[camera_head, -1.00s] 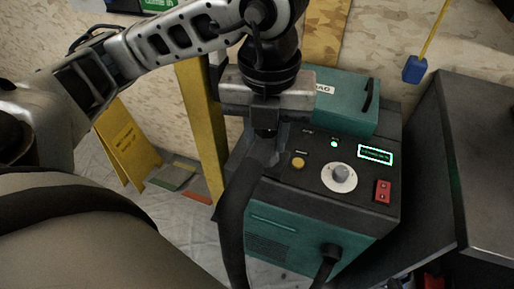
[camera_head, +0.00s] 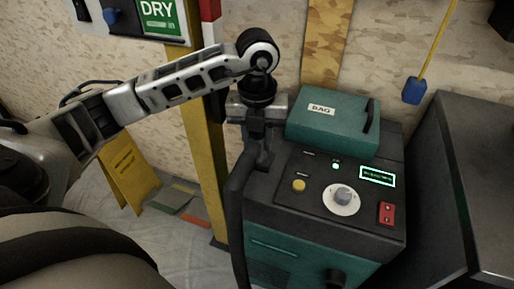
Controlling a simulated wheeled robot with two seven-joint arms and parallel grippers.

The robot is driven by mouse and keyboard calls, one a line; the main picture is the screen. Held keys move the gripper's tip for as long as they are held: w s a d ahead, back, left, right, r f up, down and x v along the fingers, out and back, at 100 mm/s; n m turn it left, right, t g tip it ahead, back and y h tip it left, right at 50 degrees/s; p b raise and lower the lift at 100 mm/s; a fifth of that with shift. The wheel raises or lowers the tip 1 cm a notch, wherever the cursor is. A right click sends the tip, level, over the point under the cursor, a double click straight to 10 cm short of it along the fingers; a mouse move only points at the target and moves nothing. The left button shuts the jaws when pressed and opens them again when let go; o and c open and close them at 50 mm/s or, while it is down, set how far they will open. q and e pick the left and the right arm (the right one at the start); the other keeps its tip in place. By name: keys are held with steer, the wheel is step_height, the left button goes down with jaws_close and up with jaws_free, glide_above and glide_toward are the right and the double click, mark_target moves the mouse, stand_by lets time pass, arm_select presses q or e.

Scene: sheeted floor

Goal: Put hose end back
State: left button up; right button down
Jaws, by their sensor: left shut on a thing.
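My left gripper (camera_head: 262,133) reaches in from the left above the back left of the teal and black machine (camera_head: 325,255). It points down and is shut on the dark hose end (camera_head: 262,158). The hose (camera_head: 236,215) bends from there and hangs down along the machine's left side. The tip of the hose end is low near the machine's top, and I cannot tell whether it touches or sits in anything. My right gripper is not in view.
The machine's top bears a teal box (camera_head: 335,125) marked BAG, a dial (camera_head: 342,199), a yellow button (camera_head: 299,185) and a red switch (camera_head: 386,212). A yellow post (camera_head: 203,170) stands left of it. A dark cabinet (camera_head: 465,170) stands close at right.

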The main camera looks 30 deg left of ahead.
mark_target(257, 149)
arm_select(q)
step_height(257, 149, down, 3)
steer(key=shift+a+f, duration=0.1)
steer(key=shift+f, duration=0.05)
steer(key=shift+f, duration=0.2)
steer(key=o, duration=1)
steer(key=shift+c, duration=0.2)
steer(key=shift+r, duration=0.25)
step_height(257, 149, up, 12)
steer(key=shift+f+p, duration=0.1)
steer(key=shift+p, duration=0.3)
